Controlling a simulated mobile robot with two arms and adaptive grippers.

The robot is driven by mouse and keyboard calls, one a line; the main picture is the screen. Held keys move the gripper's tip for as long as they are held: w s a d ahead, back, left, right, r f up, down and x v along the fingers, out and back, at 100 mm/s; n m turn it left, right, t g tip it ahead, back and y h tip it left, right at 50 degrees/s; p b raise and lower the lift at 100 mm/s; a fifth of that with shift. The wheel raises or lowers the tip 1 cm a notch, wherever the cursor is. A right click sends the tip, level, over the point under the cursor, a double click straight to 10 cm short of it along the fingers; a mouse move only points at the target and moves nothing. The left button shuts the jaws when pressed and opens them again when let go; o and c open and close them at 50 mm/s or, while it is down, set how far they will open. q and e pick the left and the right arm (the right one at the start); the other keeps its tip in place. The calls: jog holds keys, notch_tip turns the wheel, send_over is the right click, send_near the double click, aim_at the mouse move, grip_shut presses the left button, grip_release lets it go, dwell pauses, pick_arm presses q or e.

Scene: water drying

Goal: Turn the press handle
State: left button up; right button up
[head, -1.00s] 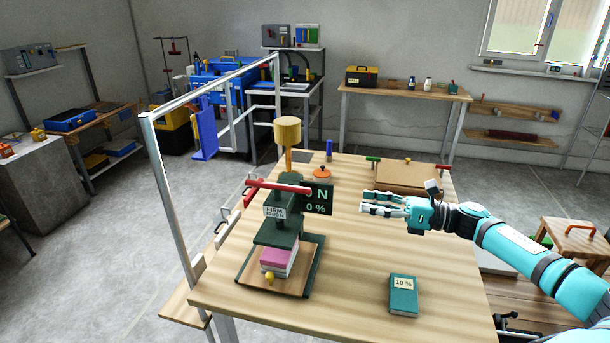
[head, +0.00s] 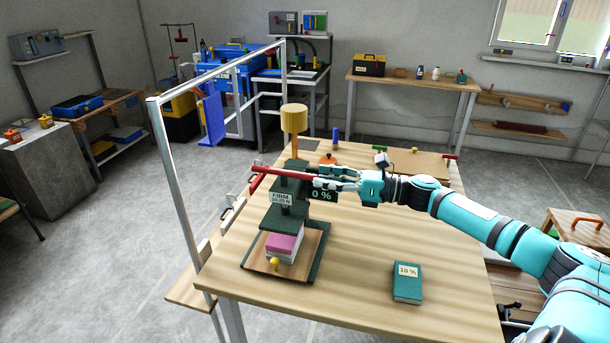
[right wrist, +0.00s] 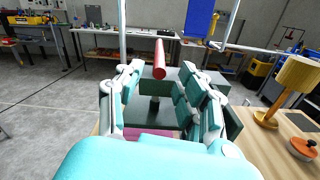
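The dark green press (head: 287,195) stands on a wooden base at the table's left side, with a pink and white block stack (head: 283,243) under its plate. Its red press handle (head: 280,174) lies roughly level across the top, its right end at my right gripper (head: 318,178). In the right wrist view, the gripper (right wrist: 161,74) is open, fingers spread to either side. The red handle (right wrist: 159,60) shows in line with the gap, around the fingertips; I cannot tell whether they touch it. My left gripper is not in view.
A dark sign reading 0 % (head: 322,194) is close under the right gripper. A yellow mallet-like tool (head: 294,120) stands behind the press. A teal book marked 10 % (head: 407,283) lies at the front right. A metal frame (head: 175,190) rises at the left edge. The table's middle is clear.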

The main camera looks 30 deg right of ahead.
aim_at(311, 176)
jog(key=p+x, duration=0.1)
jog(key=x, duration=0.2)
jog(key=shift+w+a+r, duration=0.15)
jog(key=shift+w+a, duration=0.1)
jog(key=shift+w, duration=0.1)
jog(key=shift+w+a, duration=0.5)
jog(key=shift+a, duration=0.05)
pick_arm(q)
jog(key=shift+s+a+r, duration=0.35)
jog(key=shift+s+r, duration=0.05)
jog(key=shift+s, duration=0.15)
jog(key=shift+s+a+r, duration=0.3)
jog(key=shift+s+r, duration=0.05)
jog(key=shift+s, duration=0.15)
pick_arm(e)
jog(key=shift+f, duration=0.2)
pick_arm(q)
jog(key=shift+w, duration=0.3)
pick_arm(e)
grip_shut()
